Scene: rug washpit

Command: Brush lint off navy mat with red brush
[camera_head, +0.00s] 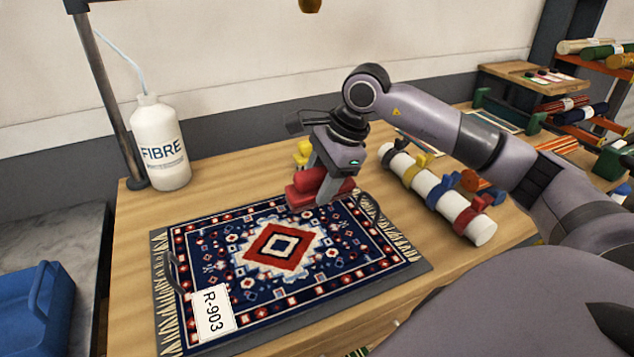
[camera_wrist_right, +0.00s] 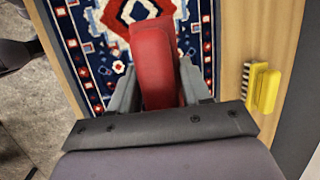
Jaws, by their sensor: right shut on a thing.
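The navy mat (camera_head: 335,272) is a patterned rug with a red and white centre diamond and pale fringes, lying flat on a grey board on the wooden table. My right gripper (camera_head: 331,190) is shut on the red brush (camera_head: 306,186) over the mat's back right part. In the right wrist view the red brush (camera_wrist_right: 154,60) sits between both fingers, over the mat (camera_wrist_right: 97,45). I cannot tell whether its bristles touch the pile. No lint stands out clearly from the pattern. My left gripper is not in view.
A yellow brush (camera_wrist_right: 262,88) lies on the bare table beside the mat; part shows behind my gripper. A white FIBRE bottle (camera_head: 160,142) stands at the back left. A white tube with coloured clips (camera_head: 437,193) lies to the right. A tag (camera_head: 213,315) rests on the mat.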

